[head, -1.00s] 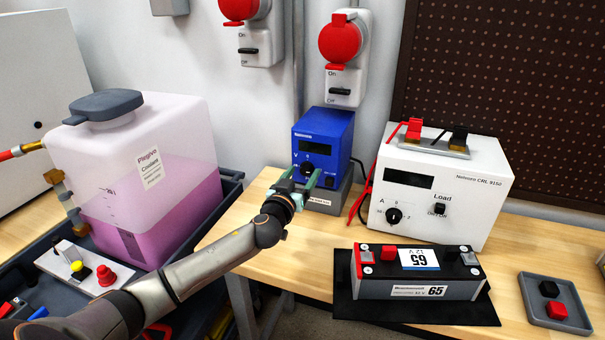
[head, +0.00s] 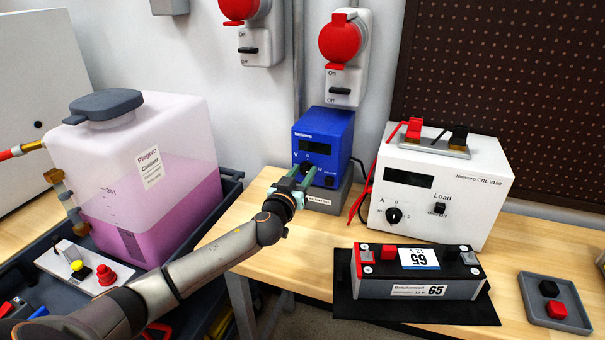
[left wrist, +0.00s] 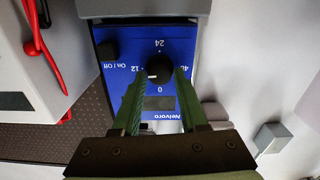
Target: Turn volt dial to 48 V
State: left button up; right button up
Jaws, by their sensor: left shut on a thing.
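The blue power supply (head: 332,135) stands on a grey base at the back of the wooden bench. Its black volt dial (left wrist: 160,70) shows in the left wrist view, where the panel appears upside down. The numbers 0, 12, 24 and 48 are around the dial. A white mark on the dial lies on the side towards 12 and slightly towards 0. My left gripper (head: 299,175) reaches the panel front; its green fingers (left wrist: 159,82) are shut on the dial from both sides. The fingers partly cover the 48 label and the dial's edges. My right gripper is not in view.
A white load unit (head: 440,190) stands right of the supply, with a red cable between them. A battery (head: 420,292) lies on a black mat in front. A small tray (head: 575,318) is at the right. The pink coolant tank (head: 135,180) is left of my arm.

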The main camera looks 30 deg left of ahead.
pick_arm(q)
jog(key=shift+m, duration=0.3)
grip_shut()
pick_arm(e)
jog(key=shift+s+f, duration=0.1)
pick_arm(q)
jog(key=shift+m, duration=1)
jog(key=m+p, duration=0.1)
jog(key=m, duration=0.4)
jog(key=shift+d, duration=0.1)
jog(key=m, duration=0.3)
jog(key=shift+p, duration=0.35)
jog(key=m, duration=0.2)
jog(key=shift+f+m, duration=0.1)
jog(key=shift+m, duration=0.3)
jog(key=shift+m+p, duration=0.5)
jog(key=shift+m, duration=0.7)
jog(key=shift+f+m, duration=0.1)
jog(key=shift+m, duration=0.3)
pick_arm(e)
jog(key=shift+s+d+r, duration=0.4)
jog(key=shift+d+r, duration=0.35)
